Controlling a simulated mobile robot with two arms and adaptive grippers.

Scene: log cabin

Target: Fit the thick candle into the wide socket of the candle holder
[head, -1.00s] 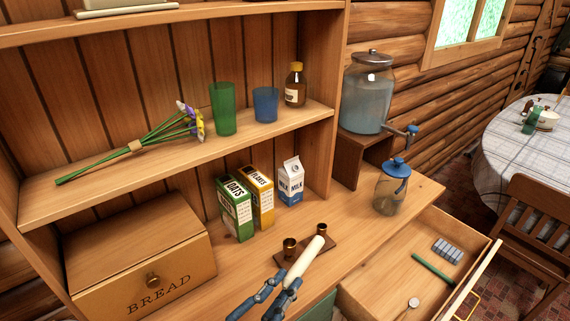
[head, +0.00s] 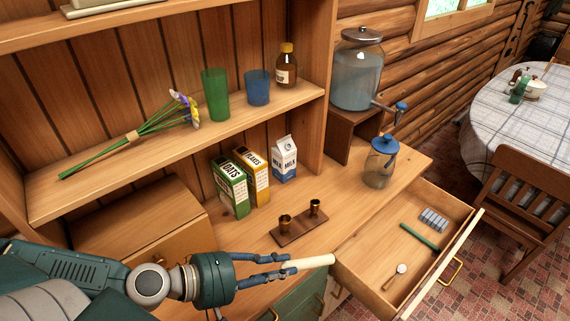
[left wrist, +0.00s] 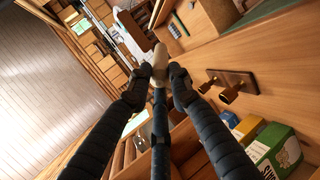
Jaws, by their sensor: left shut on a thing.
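My left gripper (head: 284,263) is shut on the thick white candle (head: 314,261), which lies nearly level and points right. The candle is off the counter, in front of the candle holder (head: 291,235), and apart from it. The holder is a small wooden base with two brass sockets, one at the left (head: 285,222) and one at the right (head: 315,206). Both look empty; which is wider is hard to tell. In the left wrist view the candle (left wrist: 174,47) shows beyond my fingers (left wrist: 161,76), and the holder (left wrist: 236,78) is to the right. My right gripper is not in view.
Behind the holder stand an oats box (head: 229,187), a flakes box (head: 256,176) and a milk carton (head: 284,159). A lidded jar (head: 379,166) stands farther right. The open drawer (head: 376,283) juts out at right, holding a green stick (head: 420,237). The bread box (head: 140,218) is left.

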